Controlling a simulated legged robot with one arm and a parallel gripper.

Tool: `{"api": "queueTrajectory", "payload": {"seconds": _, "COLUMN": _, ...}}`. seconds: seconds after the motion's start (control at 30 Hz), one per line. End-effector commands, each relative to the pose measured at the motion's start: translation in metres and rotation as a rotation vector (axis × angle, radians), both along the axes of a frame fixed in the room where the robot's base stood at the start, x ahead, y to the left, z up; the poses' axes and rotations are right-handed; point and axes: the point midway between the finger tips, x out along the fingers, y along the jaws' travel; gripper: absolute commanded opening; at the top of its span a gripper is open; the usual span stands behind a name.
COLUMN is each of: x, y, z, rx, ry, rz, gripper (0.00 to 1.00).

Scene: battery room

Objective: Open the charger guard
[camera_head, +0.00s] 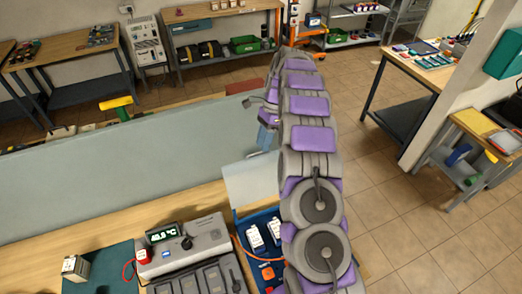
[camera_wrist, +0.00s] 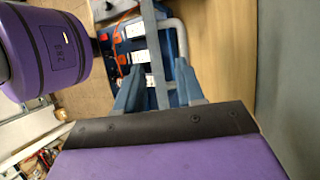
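A long pale grey-blue panel (camera_head: 120,160), which may be the charger guard, stands across the bench. A smaller pale pane (camera_head: 250,182) adjoins its right end. My gripper (camera_head: 267,130) is at the panel's right end, partly hidden by my arm. In the wrist view, my gripper's two blue fingers (camera_wrist: 158,92) are spread apart. A grey bar (camera_wrist: 155,55) and a bent grey tube (camera_wrist: 180,45), like a handle, show between and beyond the fingers. I cannot tell whether they touch. The grey charger (camera_head: 185,248) with a lit display is on the bench in front.
A blue tray (camera_head: 241,226) with white and orange items sits right of the charger, beside my arm. A small battery (camera_head: 75,268) stands at the left. A yellow handle (camera_head: 116,103) rises behind the panel. The tiled floor (camera_head: 400,215) on the right is clear.

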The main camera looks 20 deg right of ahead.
Motion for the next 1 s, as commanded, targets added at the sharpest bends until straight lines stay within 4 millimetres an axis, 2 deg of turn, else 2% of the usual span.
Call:
{"api": "queueTrajectory", "payload": {"seconds": 0.2, "x": 0.011, "y": -0.013, "z": 0.032, "rx": -0.002, "ry": -0.004, "rz": -0.003, "gripper": 0.38}}
{"api": "queueTrajectory", "payload": {"seconds": 0.3, "x": 0.013, "y": -0.016, "z": 0.04, "rx": -0.004, "ry": 0.0, "rz": -0.002, "gripper": 0.38}}
{"api": "queueTrajectory", "payload": {"seconds": 0.6, "x": 0.018, "y": -0.02, "z": 0.049, "rx": 0.0, "ry": -0.001, "rz": -0.001, "gripper": 0.38}}
{"api": "queueTrajectory", "payload": {"seconds": 1.0, "x": 0.019, "y": -0.02, "z": 0.048, "rx": 0.0, "ry": -0.001, "rz": 0.0, "gripper": 0.37}}
